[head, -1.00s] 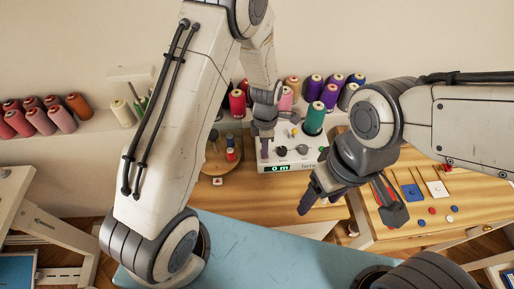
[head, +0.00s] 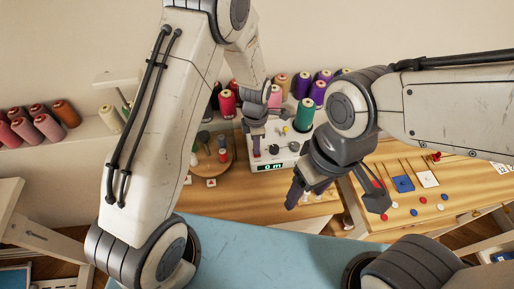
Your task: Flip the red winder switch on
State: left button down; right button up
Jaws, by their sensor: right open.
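The winder is a white box (head: 262,163) with a lit display reading "0 m", dark knobs and a green thread spool (head: 304,115) on its right. It stands on the wooden table behind the blue surface. I cannot make out its red switch; my grippers cover parts of the box. My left gripper (head: 256,148) points down in front of the box's left part; its fingers overlap, so its opening is unclear. My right gripper (head: 336,197) is open and empty, fingers spread, in front of the box's right side in the picture.
A round wooden stand (head: 214,160) with small spools is left of the winder. A shelf behind holds many thread cones (head: 319,93). A wooden board (head: 445,190) with blue and white squares and buttons lies right. The blue surface (head: 270,245) in front is clear.

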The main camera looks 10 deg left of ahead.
pick_arm(q)
jog(key=shift+s+a+p, duration=0.15)
jog(key=shift+s+p, duration=0.05)
jog(key=shift+p, duration=0.15)
jog(key=r+p, duration=0.2)
jog(key=r, duration=0.1)
jog(key=r+p, duration=0.1)
jog(key=shift+w+r+p, duration=0.25)
jog(key=shift+r+p, duration=0.05)
jog(key=shift+p, duration=0.1)
jog(key=shift+w+r+b, duration=0.1)
jog(key=shift+r+b, duration=0.4)
jog(key=shift+b, duration=0.25)
notch_tip(320, 180, up, 8)
jog(key=b, duration=0.1)
jog(key=shift+r, duration=0.2)
jog(key=g+b, duration=0.1)
jog(key=b, duration=0.8)
jog(key=shift+r+b, duration=0.1)
jog(key=shift+b, duration=0.2)
